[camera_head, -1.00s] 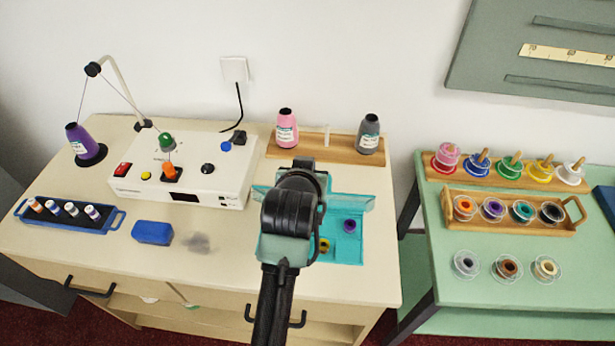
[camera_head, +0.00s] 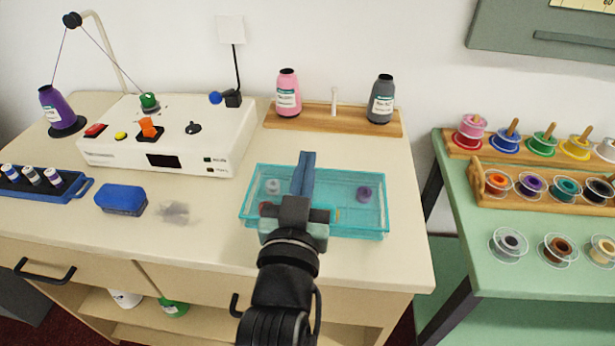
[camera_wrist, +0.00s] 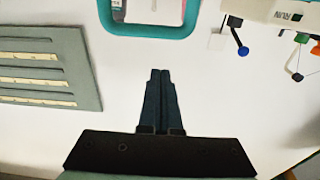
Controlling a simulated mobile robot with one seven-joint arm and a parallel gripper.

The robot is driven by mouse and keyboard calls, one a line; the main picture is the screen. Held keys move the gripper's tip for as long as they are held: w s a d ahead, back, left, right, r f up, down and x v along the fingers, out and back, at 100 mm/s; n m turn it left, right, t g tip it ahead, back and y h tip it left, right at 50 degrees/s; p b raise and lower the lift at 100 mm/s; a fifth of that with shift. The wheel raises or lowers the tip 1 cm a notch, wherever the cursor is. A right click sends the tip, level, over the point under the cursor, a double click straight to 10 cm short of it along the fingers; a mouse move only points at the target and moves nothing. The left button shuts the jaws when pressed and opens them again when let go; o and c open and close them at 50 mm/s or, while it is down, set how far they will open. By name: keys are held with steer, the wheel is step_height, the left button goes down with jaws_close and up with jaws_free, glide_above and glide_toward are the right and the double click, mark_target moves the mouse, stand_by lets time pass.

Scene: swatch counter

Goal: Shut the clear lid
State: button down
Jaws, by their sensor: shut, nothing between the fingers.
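The teal box (camera_head: 372,235) sits on the cream counter. Its clear teal-tinted lid (camera_head: 345,180) looks folded over the box in the head view, with a purple spool (camera_head: 364,193) and a pale disc (camera_head: 272,187) showing below it. I cannot tell if the lid is fully down. A rounded teal rim (camera_wrist: 150,34), likely the lid's, shows at the top of the wrist view, apart from the fingertips. My gripper (camera_head: 308,156) is shut and empty. It overlaps the box's middle in the head view and hides part of it. Contact cannot be told.
A white machine (camera_head: 170,135) and a blue block (camera_head: 120,199) stand left of the box. A wooden rack (camera_head: 330,122) with pink (camera_head: 288,95) and grey (camera_head: 381,100) cones stands behind it. A green table (camera_head: 480,285) with several spools is at right.

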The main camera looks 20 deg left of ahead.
steer(key=shift+s+d+f+t+y+b, duration=0.15)
steer(key=shift+s+f+t+b, duration=0.55)
steer(key=shift+b, duration=1.55)
steer(key=shift+s+d+f+t+y+b, duration=0.2)
steer(key=shift+f+t+b, duration=0.55)
steer(key=shift+b, duration=1.5)
steer(key=shift+s+d+f+t+y+b, duration=0.15)
steer(key=shift+s+f+t+b, duration=0.6)
steer(key=shift+b, duration=1.5)
steer(key=f+b, duration=0.1)
steer(key=b, duration=0.2)
steer(key=shift+f+b, duration=0.1)
steer(key=shift+b, duration=0.2)
steer(key=shift+s+b, duration=0.15)
steer(key=shift+b, duration=0.2)
steer(key=v, duration=1.3)
steer(key=shift+f, duration=0.2)
steer(key=shift+w+d, duration=0.1)
steer(key=shift+w, duration=0.15)
